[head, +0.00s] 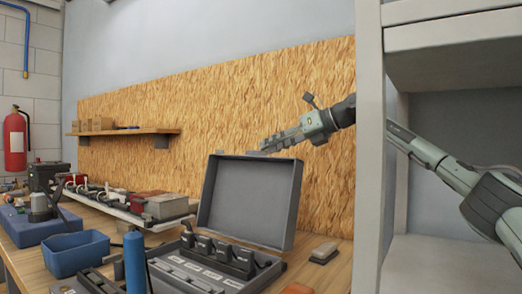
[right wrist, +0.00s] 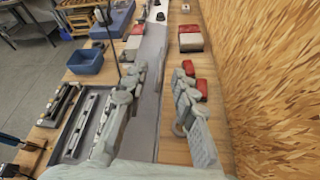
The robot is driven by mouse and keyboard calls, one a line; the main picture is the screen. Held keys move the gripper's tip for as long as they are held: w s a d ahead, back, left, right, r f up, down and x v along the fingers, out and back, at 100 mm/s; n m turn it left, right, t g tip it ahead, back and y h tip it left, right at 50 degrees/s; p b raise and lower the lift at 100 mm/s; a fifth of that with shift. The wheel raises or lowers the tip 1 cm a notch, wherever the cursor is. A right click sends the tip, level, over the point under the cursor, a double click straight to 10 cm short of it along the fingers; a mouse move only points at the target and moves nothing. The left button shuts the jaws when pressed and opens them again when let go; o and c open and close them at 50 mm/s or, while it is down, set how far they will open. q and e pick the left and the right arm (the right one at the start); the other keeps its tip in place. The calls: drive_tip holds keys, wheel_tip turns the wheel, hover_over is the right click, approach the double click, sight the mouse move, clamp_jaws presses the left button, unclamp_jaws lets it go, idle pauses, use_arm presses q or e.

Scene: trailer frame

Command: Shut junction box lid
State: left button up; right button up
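The junction box (head: 210,268) is an open dark grey case on the workbench, with several black parts inside. Its grey lid (head: 248,200) stands up, leaning slightly back, at the rear of the box. My right gripper (head: 272,147) reaches in from the right at the lid's top edge. In the right wrist view, its two fingers (right wrist: 159,74) are spread apart, with a grey strip between them that looks like the lid seen edge-on. I cannot tell whether either finger touches it. The box's inside (right wrist: 90,120) shows left of the fingers. My left gripper is not in view.
A blue bin (head: 77,255) and an upright blue cylinder (head: 135,262) stand left of the box. A pale tray (head: 118,210) with several parts lies behind. A small brown-and-grey block (head: 324,253) lies right of the box. A shelf unit (head: 369,150) stands at the right.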

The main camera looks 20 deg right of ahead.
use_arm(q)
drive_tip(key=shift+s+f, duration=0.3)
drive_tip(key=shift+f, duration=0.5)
use_arm(e)
drive_tip(key=shift+x, duration=2.1)
drive_tip(key=shift+d, duration=0.1)
clamp_jaws()
